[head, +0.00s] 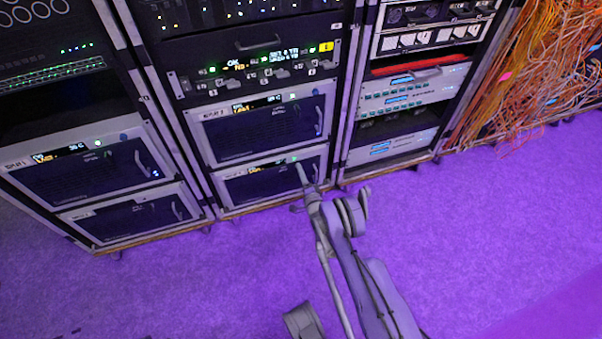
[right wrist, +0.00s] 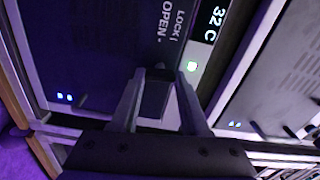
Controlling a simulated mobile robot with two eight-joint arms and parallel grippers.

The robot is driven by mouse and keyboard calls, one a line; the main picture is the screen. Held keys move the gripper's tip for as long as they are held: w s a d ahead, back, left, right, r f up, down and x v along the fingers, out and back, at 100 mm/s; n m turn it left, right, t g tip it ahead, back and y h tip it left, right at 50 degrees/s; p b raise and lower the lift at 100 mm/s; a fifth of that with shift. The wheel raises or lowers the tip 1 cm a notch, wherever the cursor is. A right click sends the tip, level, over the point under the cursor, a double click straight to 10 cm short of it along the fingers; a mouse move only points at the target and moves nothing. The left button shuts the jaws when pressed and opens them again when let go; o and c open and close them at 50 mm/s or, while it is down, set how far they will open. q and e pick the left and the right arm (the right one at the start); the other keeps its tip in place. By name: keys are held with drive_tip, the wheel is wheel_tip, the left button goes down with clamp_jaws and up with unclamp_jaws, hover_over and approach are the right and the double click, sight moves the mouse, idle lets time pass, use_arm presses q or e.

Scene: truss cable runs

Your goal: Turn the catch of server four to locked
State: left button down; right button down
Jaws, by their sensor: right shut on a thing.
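The server at my right gripper is the lowest unit of the middle rack (head: 262,186) in the head view; its number cannot be read. My right gripper (head: 304,181) is at the upper right of its front. In the right wrist view, the right gripper (right wrist: 161,80) is shut on a small dark catch (right wrist: 155,98), with a finger on each side. The words LOCK and OPEN (right wrist: 173,28) are printed beside it. The fingers and the dark view hide which mark the catch points to. My left gripper is not in view.
Another server (head: 258,127) sits directly above. Racks stand on both sides. Orange cables (head: 540,70) hang at the far right. The purple floor (head: 480,220) in front is clear.

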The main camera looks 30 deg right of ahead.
drive_tip(key=shift+m, duration=0.6)
drive_tip(key=shift+c, duration=2)
unclamp_jaws()
